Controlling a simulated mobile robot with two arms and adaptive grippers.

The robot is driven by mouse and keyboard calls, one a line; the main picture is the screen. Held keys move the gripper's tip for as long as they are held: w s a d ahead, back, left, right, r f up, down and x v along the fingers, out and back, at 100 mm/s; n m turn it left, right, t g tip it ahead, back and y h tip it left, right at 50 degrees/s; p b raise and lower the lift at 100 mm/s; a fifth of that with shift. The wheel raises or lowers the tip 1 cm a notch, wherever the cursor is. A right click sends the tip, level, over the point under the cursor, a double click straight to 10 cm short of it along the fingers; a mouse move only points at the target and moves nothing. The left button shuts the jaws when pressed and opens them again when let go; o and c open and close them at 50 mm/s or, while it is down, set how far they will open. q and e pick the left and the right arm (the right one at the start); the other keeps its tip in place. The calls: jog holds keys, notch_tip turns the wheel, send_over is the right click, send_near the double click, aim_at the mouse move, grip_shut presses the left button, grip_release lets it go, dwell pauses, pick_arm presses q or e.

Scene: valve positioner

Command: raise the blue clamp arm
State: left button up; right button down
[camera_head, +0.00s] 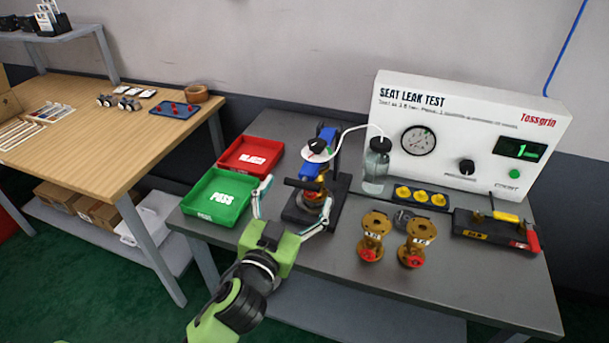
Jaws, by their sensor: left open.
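The blue clamp arm (310,170) belongs to a fixture on a black base plate (343,188) at the middle of the grey table. A black bar handle (303,185) sticks out toward me at its lower front, and a round black and white cap shows near its top. A brass part sits low in the fixture, partly hidden. My left gripper (295,198) is open and empty in front of the fixture. Its fingers are spread to either side of the handle in the picture. I cannot tell whether either finger touches it. My right gripper is not in view.
A green PASS tray (245,214) and a red tray (274,147) lie left of the fixture. A glass bottle (375,172) with a white tube and the white leak tester (455,100) stand behind right. Two brass valves (374,226) and a black tool block (476,231) lie right.

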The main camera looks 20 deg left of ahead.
aim_at(301, 187)
pick_arm(q)
jog(key=shift+w+d+p, duration=0.1)
jog(key=shift+w+p, duration=0.3)
jog(key=shift+w, duration=2.25)
